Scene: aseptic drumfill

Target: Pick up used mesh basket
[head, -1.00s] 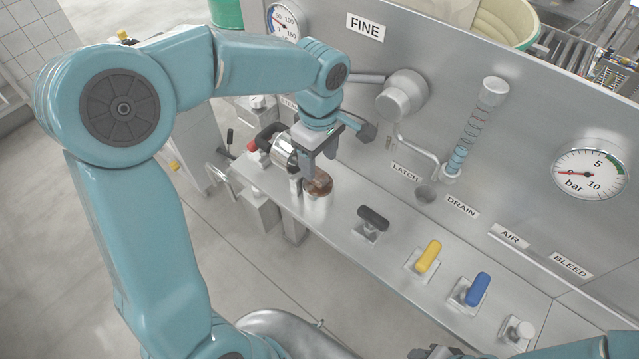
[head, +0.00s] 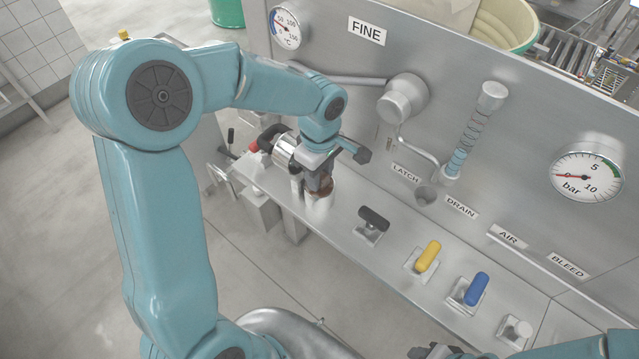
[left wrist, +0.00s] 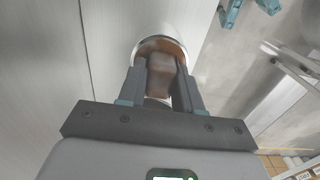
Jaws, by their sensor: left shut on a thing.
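The used mesh basket is the brown piece (head: 325,191) in the open round metal housing (head: 318,212) at the left end of the steel ledge. In the left wrist view the brown basket (left wrist: 161,75) shows between the fingers, inside the housing's bright rim (left wrist: 143,44). My left gripper (head: 318,184) reaches down from above and is shut on the basket, still at the housing mouth. Its fingers also show in the left wrist view (left wrist: 161,88). The basket's lower part is hidden. Only a dark part of my right gripper (head: 436,352) shows at the bottom edge.
A black handle (head: 373,218), a yellow handle (head: 428,256) and a blue handle (head: 476,289) stand along the ledge right of the housing. The upright panel behind carries gauges and a spring-wrapped sight tube (head: 472,135). Open floor lies in front of the ledge.

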